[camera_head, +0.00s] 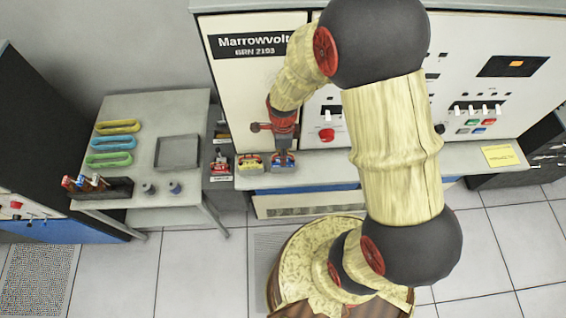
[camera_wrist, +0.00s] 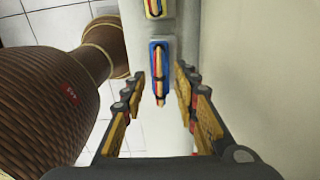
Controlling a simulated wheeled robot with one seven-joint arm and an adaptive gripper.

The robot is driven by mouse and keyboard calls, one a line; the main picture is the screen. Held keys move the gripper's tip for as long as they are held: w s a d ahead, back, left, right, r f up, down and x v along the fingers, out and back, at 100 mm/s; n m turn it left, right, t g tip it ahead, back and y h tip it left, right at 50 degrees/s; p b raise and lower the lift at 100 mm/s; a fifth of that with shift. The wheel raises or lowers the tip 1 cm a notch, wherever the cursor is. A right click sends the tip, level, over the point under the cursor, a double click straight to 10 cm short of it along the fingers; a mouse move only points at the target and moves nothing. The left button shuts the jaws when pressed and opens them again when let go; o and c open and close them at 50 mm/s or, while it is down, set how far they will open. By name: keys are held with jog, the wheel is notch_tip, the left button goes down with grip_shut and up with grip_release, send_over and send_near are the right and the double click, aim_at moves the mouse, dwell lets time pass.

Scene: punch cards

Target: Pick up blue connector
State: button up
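The blue connector (camera_head: 284,163) sits on the ledge of the white console, at the right end of a short row of connectors. In the wrist view the blue connector (camera_wrist: 152,55) has a blue rim with red, yellow and dark strips inside. It lies just ahead of the fingertips, roughly between their lines. My gripper (camera_head: 283,150) points down right over it. In the wrist view my gripper (camera_wrist: 160,85) is open, with its fingers spread wide and nothing between them. I cannot tell the remaining height gap.
A yellow connector (camera_head: 249,162) stands close left of the blue one, and a red connector (camera_head: 220,167) further left. The console panel (camera_head: 245,100) rises behind. A side table (camera_head: 150,108) at left holds coloured loops and a grey tray (camera_head: 177,152).

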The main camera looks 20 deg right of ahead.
jog(key=shift+c, duration=0.4)
grip_shut()
dwell(0.7)
